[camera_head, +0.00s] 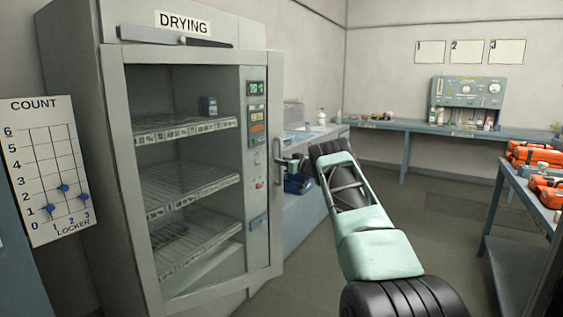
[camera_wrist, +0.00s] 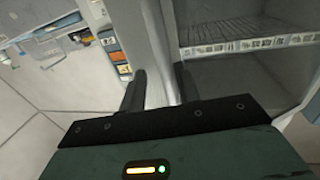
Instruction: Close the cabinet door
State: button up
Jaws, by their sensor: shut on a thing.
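The drying cabinet (camera_head: 85,150) stands at the left, with a tall grey-framed glass door (camera_head: 118,170) across its front. The door's vertical handle (camera_head: 277,162) is on the right side of its frame. My gripper (camera_head: 288,161) is at this handle, small and partly hidden by my arm. In the wrist view, my gripper (camera_wrist: 160,88) has its dark fingers on either side of a pale upright bar, shut on the handle. The door looks near the cabinet front; I cannot tell whether a gap remains.
Wire shelves (camera_head: 185,128) inside hold a small dark box (camera_head: 208,106). A control panel (camera_head: 257,130) shows beside them. A blue bench (camera_head: 460,131) runs along the back wall. A table (camera_head: 520,195) with orange cases is at the right. The floor between is clear.

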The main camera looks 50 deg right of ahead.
jog(key=shift+s+d+f, duration=0.25)
jog(key=shift+s+d, duration=0.1)
jog(key=shift+d, duration=0.05)
jog(key=shift+s+d+r+p, duration=0.15)
jog(key=shift+s+p, duration=0.15)
jog(key=shift+s, duration=0.8)
jog(key=o, duration=1.1)
jog(key=s, duration=0.3)
jog(key=s+d, duration=0.1)
jog(key=s, duration=0.1)
jog(key=shift+r+p, duration=0.1)
jog(key=shift+p, duration=0.3)
jog(key=shift+s+d, duration=0.2)
jog(key=shift+s, duration=0.4)
jog(key=c, duration=1.1)
jog(key=s+d+p, duration=0.1)
jog(key=s, duration=0.9)
jog(key=shift+s+d, duration=0.2)
jog(key=shift+s, duration=0.1)
